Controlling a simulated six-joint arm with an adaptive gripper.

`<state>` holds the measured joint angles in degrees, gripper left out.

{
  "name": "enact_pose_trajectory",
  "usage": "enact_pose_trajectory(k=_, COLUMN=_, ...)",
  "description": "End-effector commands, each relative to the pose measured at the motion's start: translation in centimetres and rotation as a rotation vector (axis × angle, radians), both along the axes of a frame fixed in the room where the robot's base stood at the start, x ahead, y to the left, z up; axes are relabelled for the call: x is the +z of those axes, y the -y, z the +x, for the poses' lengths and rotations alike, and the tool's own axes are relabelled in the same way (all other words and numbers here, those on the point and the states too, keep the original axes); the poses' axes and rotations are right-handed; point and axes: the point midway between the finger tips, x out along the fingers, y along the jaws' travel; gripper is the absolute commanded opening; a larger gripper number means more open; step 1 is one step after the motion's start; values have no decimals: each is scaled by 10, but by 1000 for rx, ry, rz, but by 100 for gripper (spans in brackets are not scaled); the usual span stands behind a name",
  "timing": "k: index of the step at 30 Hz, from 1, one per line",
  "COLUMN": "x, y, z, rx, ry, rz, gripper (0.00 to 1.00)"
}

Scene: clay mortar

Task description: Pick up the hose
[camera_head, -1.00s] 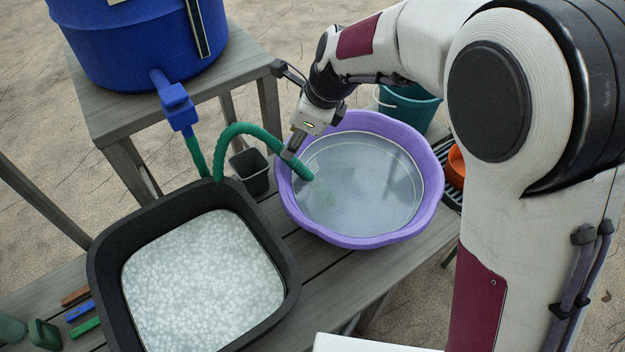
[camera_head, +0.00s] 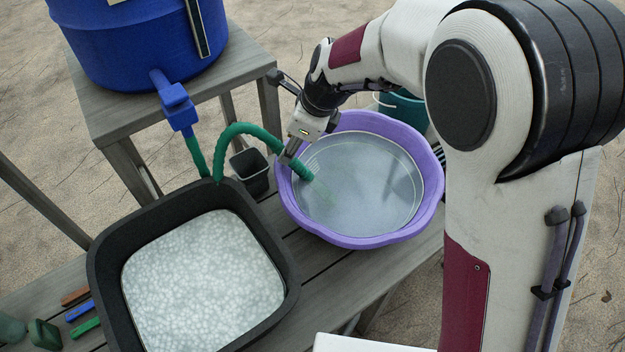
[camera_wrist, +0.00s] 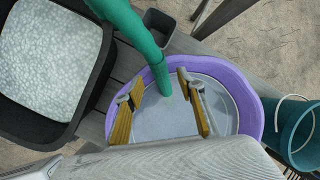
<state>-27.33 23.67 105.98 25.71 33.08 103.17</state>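The green ribbed hose (camera_head: 240,130) arches up from the blue tap (camera_head: 177,108) of the barrel. Its free end hangs in the purple basin (camera_head: 428,205), over grey water. The hose also shows in the wrist view (camera_wrist: 140,38), coming down from the top. My gripper (camera_head: 289,156) is at the basin's left side, close to the lower part of the hose. In the wrist view my gripper (camera_wrist: 160,84) has its two yellow-padded fingers spread apart. The hose end lies between the fingertips in that view, with gaps on both sides. Contact is not visible.
A black tub (camera_head: 270,250) of pale, mottled contents stands left of the basin. A small dark pot (camera_head: 250,178) stands between them, behind. The blue barrel (camera_head: 130,50) is on a raised table. A teal bucket (camera_wrist: 292,132) stands beyond the basin.

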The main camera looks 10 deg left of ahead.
Motion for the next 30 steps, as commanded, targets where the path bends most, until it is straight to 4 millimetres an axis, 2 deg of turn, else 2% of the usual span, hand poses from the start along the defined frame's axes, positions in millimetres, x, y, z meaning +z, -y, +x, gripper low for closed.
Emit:
enact_pose_trajectory(k=8, x=-3, y=-1, z=1, rx=0, ry=0, rz=0, gripper=39)
enact_pose_trajectory(k=22, x=-42, y=-15, z=9, rx=0, ry=0, rz=-1, gripper=39)
enact_pose_trajectory(k=30, x=-48, y=-18, z=10, rx=0, ry=1, rz=0, gripper=39)
